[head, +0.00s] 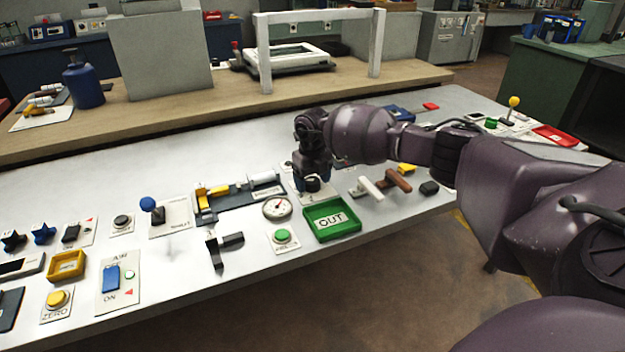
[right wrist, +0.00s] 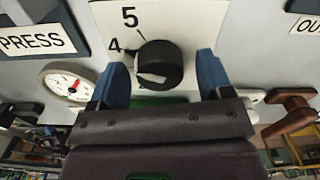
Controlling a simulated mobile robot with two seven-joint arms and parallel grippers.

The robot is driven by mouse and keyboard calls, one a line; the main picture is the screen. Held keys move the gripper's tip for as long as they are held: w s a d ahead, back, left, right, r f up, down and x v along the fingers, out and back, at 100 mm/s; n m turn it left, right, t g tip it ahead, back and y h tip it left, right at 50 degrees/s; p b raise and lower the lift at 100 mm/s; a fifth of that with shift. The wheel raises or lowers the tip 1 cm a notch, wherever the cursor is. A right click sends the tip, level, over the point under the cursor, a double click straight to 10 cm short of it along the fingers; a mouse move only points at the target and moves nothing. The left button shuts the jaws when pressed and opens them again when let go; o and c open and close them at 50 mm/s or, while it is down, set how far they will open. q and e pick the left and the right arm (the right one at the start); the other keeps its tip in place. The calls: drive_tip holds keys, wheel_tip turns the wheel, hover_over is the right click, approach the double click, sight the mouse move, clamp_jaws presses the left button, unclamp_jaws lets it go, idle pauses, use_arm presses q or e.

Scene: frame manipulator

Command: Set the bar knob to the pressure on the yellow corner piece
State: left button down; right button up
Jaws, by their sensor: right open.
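The black knob (right wrist: 160,66) sits on a white plate (right wrist: 180,20) printed with 4 and 5 in the right wrist view. A pale mark shows on its lower left side. My right gripper (right wrist: 163,72) is open, with one blue fingertip on each side of the knob; I cannot tell if they touch it. In the head view my right gripper (head: 312,182) points down and mostly hides the knob. A round gauge (head: 277,207) lies left of it. A yellow piece (head: 207,196) sits in the dark fixture at left; no pressure value is readable on it. My left gripper is out of view.
A green OUT tray (head: 331,220) and a green button (head: 282,236) stand near the front edge. A brown handle (head: 397,181) and a white handle (head: 371,188) are to the right. A black L-shaped piece (head: 219,250) lies at left.

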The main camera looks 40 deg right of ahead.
sight(313, 180)
wheel_tip(313, 180, up, 10)
drive_tip(key=shift+f+p, duration=0.2)
drive_tip(key=shift+p, duration=0.6)
drive_tip(key=shift+r, duration=0.6)
